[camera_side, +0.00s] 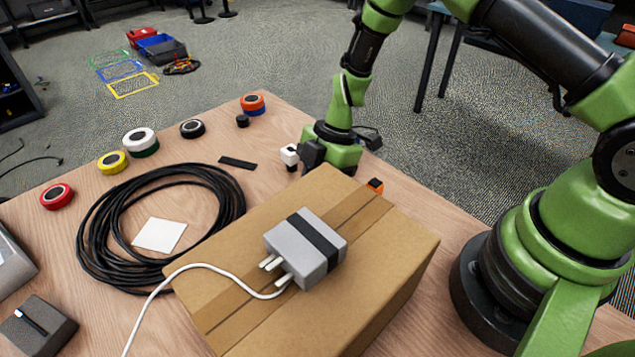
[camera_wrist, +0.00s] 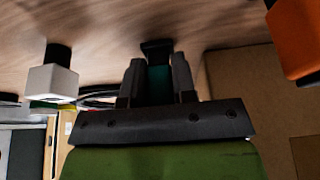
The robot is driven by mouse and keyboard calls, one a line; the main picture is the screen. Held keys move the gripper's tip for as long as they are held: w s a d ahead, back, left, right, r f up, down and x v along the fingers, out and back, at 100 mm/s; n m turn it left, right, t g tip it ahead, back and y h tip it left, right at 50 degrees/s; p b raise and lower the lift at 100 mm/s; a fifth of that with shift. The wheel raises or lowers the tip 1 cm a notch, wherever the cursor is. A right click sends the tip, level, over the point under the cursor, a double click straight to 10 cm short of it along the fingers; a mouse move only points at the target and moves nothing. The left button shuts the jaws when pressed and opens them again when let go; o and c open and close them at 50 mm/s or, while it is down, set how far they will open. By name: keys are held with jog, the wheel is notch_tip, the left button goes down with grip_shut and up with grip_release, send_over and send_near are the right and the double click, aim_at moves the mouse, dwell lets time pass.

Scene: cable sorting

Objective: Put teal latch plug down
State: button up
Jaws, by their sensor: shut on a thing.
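The teal latch plug (camera_wrist: 158,86) shows in the wrist view between the two dark fingers of my gripper (camera_wrist: 157,80), which is shut on it. A black end piece (camera_wrist: 157,49) sticks out past the fingertips, close to the wood surface. I cannot tell whether it touches. In the side view my gripper (camera_side: 309,156) is low over the table behind the cardboard box, and the teal plug cannot be made out there. A white plug with a black end (camera_side: 289,155) stands left of my gripper; it also shows in the wrist view (camera_wrist: 50,82).
The cardboard box (camera_side: 390,262) carries a grey adapter (camera_side: 296,258) with a white cable. An orange piece (camera_side: 375,186) is right of my gripper, partly behind the box. A black cable coil (camera_side: 92,245) and several tape rolls lie left. A black strip (camera_side: 237,163) lies nearby.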

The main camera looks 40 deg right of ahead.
jog(key=shift+f, duration=0.15)
jog(key=o, duration=0.9)
jog(key=s+d+r+m+t, duration=0.1)
jog(key=s+d+r+m, duration=0.15)
jog(key=r, duration=0.75)
jog(key=s+d+r+m+t, duration=0.1)
jog(key=d+r+m, duration=0.15)
jog(key=r, duration=0.85)
jog(key=shift+s+a+r+m+t+h, duration=0.1)
jog(key=shift+s+r+m+t+h, duration=0.3)
jog(key=shift+s+r+m+t, duration=1.55)
jog(key=shift+s+r+m+g+h, duration=0.3)
jog(key=shift+s+r+m, duration=0.8)
jog(key=shift+s+m, duration=2.3)
jog(key=shift+s+a+r+m+t+h, duration=0.1)
jog(key=shift+s+r+m+t+h, duration=0.4)
jog(key=shift+s+r+m+t, duration=1.5)
